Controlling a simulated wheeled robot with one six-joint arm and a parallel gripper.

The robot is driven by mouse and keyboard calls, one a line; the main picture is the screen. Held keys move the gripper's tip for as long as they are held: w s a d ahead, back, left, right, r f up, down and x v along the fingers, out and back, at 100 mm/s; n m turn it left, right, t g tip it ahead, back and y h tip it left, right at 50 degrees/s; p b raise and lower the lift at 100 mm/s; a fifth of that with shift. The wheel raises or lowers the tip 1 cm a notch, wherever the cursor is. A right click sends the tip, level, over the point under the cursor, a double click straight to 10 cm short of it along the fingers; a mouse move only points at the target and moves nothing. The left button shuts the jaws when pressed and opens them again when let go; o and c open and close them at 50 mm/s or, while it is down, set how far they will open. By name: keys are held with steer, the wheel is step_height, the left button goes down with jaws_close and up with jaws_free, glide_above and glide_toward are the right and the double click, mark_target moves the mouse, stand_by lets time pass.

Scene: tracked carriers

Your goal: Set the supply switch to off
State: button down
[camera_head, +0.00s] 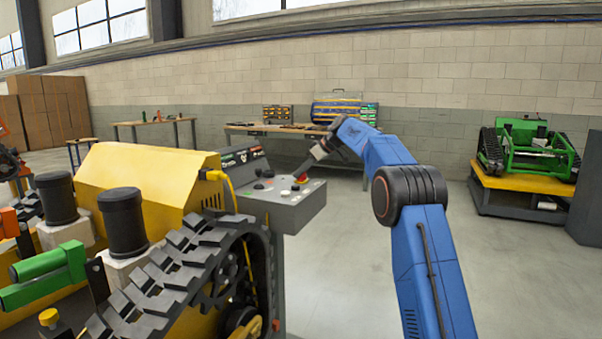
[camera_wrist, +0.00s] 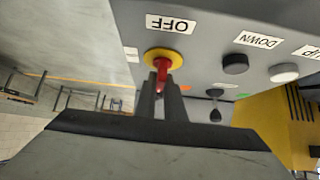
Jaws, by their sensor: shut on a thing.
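The supply switch (camera_wrist: 161,62) is a red handle on a round yellow plate, set in the grey control panel (camera_wrist: 205,40). An OFF label (camera_wrist: 171,24) shows upside down beside the yellow plate in the wrist view. My gripper (camera_wrist: 164,88) is shut on the red handle, with its dark fingers at the handle's end. In the head view the red of the switch (camera_head: 301,178) shows small on the panel top, with my gripper (camera_head: 304,172) right at it. The fingers hide part of the handle, and I cannot tell its exact setting.
DOWN and UP labels sit by a black button (camera_wrist: 235,64) and a white button (camera_wrist: 284,72). A dark lever (camera_wrist: 215,107) stands near my fingers. The yellow tracked carrier (camera_head: 150,185) fills the left. Open floor (camera_head: 340,260) lies right of the panel.

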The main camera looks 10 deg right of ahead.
stand_by(0.5)
steer(key=c, duration=1.8)
jaws_free()
steer(key=shift+c, duration=0.2)
steer(key=shift+d, duration=0.1)
steer(key=v, duration=1.7)
steer(key=shift+d+r, duration=0.1)
steer(key=shift+d, duration=0.05)
